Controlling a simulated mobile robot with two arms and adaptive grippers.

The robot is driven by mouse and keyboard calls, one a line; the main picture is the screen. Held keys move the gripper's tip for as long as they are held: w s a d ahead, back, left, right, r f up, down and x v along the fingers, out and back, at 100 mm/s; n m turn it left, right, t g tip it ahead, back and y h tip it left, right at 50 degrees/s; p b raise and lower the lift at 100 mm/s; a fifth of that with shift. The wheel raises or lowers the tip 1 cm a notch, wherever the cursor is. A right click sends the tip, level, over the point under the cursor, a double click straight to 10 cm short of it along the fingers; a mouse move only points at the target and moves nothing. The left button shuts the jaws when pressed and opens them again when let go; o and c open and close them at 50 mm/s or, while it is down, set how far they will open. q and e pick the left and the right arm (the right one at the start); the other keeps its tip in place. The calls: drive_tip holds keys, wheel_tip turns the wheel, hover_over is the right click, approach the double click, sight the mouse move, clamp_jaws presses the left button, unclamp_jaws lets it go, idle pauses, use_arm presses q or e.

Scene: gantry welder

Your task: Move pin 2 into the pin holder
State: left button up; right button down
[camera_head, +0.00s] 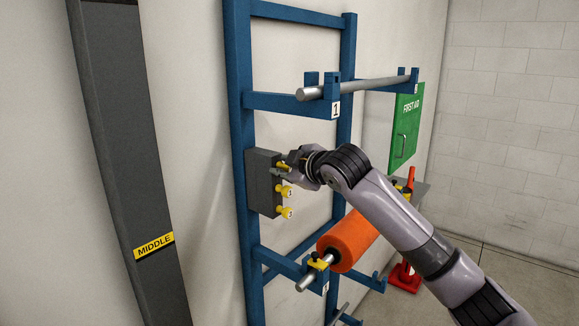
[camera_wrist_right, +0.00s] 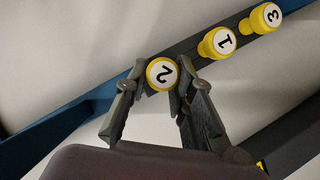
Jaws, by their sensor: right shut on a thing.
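The pin holder (camera_head: 262,182) is a dark grey upright block fixed to the blue rack; it also shows in the right wrist view as a dark bar (camera_wrist_right: 191,54). My right gripper (camera_head: 281,169) is at its upper front, shut on yellow pin 2 (camera_wrist_right: 162,73), whose white numbered face lies between the fingertips (camera_wrist_right: 160,75). I cannot tell how far pin 2 sits in the holder, as the fingers hide its shaft. Pin 1 (camera_wrist_right: 217,43) and pin 3 (camera_wrist_right: 265,17) stick out of the holder in line beyond it; they are lower in the head view. My left gripper is out of view.
The blue rack (camera_head: 238,120) holds a steel bar (camera_head: 365,86) above and an orange roll (camera_head: 350,238) on a shaft below. A dark column (camera_head: 128,150) is at left.

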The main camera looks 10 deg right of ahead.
drive_tip(key=shift+a+r, duration=0.1)
drive_tip(key=shift+r, duration=0.4)
drive_tip(key=c, duration=1.7)
unclamp_jaws()
drive_tip(key=o, duration=0.4)
drive_tip(key=shift+w+a+f, duration=0.2)
drive_tip(key=shift+w+f, duration=0.05)
drive_tip(key=shift+w, duration=0.05)
drive_tip(key=shift+w+a+f, duration=0.15)
drive_tip(key=shift+f, duration=0.05)
